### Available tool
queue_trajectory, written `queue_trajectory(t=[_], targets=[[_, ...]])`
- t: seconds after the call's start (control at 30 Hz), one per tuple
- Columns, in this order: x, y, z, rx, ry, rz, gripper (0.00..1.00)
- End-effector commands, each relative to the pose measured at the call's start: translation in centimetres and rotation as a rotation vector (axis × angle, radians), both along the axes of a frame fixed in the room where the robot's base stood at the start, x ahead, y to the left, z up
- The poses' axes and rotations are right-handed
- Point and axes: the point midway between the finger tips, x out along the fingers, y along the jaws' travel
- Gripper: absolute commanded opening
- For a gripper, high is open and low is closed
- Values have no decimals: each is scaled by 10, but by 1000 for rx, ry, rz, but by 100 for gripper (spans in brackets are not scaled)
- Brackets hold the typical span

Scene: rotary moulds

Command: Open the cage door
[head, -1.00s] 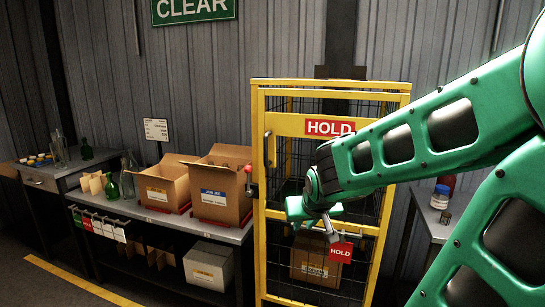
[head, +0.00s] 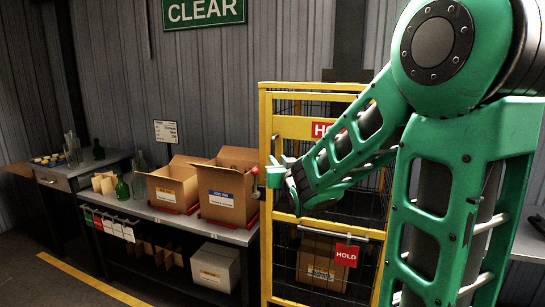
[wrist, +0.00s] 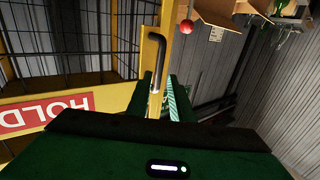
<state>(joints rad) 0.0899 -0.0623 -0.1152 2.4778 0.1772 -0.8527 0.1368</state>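The yellow cage (head: 265,230) stands ahead, its mesh door shut. The door's yellow panel (head: 291,127) bears a red HOLD sign (head: 321,130), partly behind my arm. My gripper (head: 280,168) is at that left edge in the head view and covers much of the handle there. In the wrist view my gripper (wrist: 163,85) is open, and the handle's near end appears between its fingertips. Contact cannot be told.
A red ball knob (head: 254,171) is left of the cage. A bench (head: 185,224) with cardboard boxes (head: 228,187) stands close on the left. The floor at lower left (head: 40,285) is clear.

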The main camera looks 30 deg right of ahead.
Motion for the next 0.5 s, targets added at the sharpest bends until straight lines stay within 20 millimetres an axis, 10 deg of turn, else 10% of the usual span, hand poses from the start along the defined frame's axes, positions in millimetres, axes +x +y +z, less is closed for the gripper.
queue_trajectory(t=[0.5], targets=[[75, -26, -1, 0, 2, -1, 20]])
